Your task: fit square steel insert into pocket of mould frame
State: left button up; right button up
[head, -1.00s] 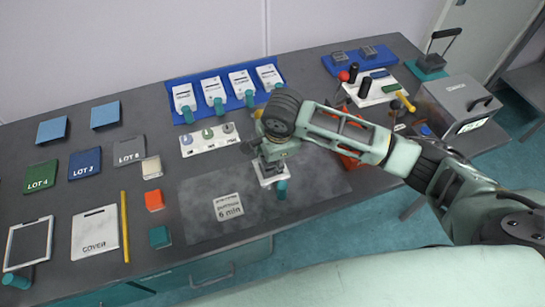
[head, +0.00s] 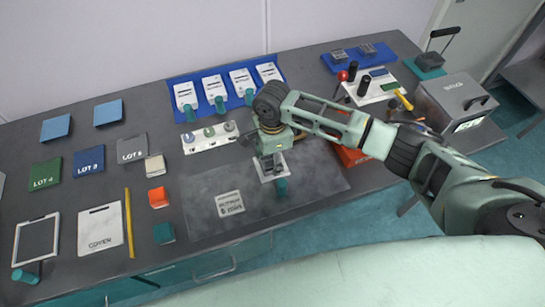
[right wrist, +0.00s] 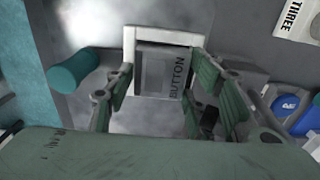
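The mould frame (head: 264,178) is a pale square with a teal handle (head: 282,186), lying on the dark mat near the bench's front. In the right wrist view its pale rim (right wrist: 162,33) shows along the far and left sides. The square steel insert (right wrist: 160,72), a grey block marked BUTTON, is between the fingers of my right gripper (right wrist: 163,72). It overlaps the frame and hides its near rim; it looks held just over the pocket. Any height gap is not clear. In the head view my right gripper (head: 268,161) points down and hides the insert. My left gripper is out of view.
The dark mat (head: 315,180) has free room around the frame. Behind it are a pale strip with round pieces (head: 209,136) and a blue rack of white cards (head: 181,79). An orange tray (head: 350,155) and a grey instrument (head: 455,101) stand to the right.

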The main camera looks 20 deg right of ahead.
aim_at(272, 161)
jog(key=shift+o, duration=1.3)
notch_tip(272, 161, up, 12)
jog(key=b, duration=0.1)
jog(key=shift+r+b, duration=0.15)
jog(key=shift+b, duration=0.25)
jog(key=shift+s, duration=0.1)
